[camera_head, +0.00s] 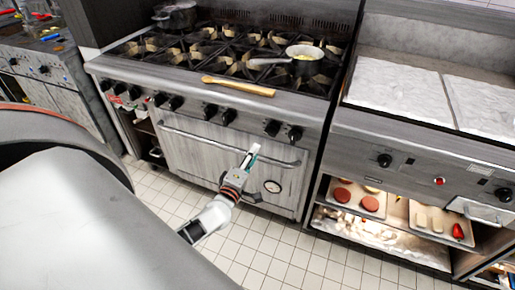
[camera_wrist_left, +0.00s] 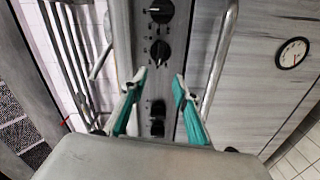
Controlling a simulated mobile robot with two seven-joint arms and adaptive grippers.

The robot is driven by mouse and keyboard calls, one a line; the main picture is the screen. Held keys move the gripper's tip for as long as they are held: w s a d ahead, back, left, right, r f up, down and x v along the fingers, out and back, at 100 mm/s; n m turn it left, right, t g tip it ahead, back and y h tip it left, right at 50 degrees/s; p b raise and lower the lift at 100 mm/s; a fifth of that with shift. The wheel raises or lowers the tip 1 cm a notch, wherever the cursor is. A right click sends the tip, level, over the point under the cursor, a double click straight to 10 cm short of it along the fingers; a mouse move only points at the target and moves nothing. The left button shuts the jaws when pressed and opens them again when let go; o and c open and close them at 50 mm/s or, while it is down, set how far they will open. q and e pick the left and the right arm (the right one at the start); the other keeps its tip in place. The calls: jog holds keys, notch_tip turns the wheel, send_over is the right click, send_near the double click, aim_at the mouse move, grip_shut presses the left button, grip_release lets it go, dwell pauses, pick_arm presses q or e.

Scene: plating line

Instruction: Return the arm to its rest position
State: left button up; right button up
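My left gripper (camera_head: 252,156) is in front of the stove's oven door, below the row of knobs. In the left wrist view its two teal-padded fingers stand apart with nothing between them (camera_wrist_left: 160,84). The stove front with black knobs (camera_wrist_left: 160,50) is behind the fingers. My right gripper is in neither view. A large pale part of my own arm fills the lower left of the head view.
The oven door handle (camera_head: 185,138) runs close behind my left gripper. A wooden utensil (camera_head: 238,86) lies on the stove's front ledge. A pan (camera_head: 305,62) and a dark pot (camera_head: 176,15) stand on the burners. Trays (camera_head: 372,213) sit on a shelf at right. Tiled floor is clear.

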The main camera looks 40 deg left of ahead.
pick_arm(q)
jog(key=shift+s+d, duration=0.1)
jog(key=shift+s, duration=0.2)
dwell(0.4)
jog(key=s+d+f+m+g+h, duration=0.1)
jog(key=s+d+f+m+h, duration=0.25)
jog(key=d+m, duration=0.4)
jog(key=s+d+f+m+g+h, duration=0.1)
jog(key=s+d+f+m+h, duration=0.15)
jog(key=s+d+m, duration=0.45)
jog(key=s+d+f+m+g, duration=0.4)
jog(key=s+d+f+m, duration=0.2)
jog(key=s, duration=0.4)
jog(key=shift+s+f+m+g+h, duration=0.25)
jog(key=shift+f+m, duration=0.3)
jog(key=shift+m, duration=0.6)
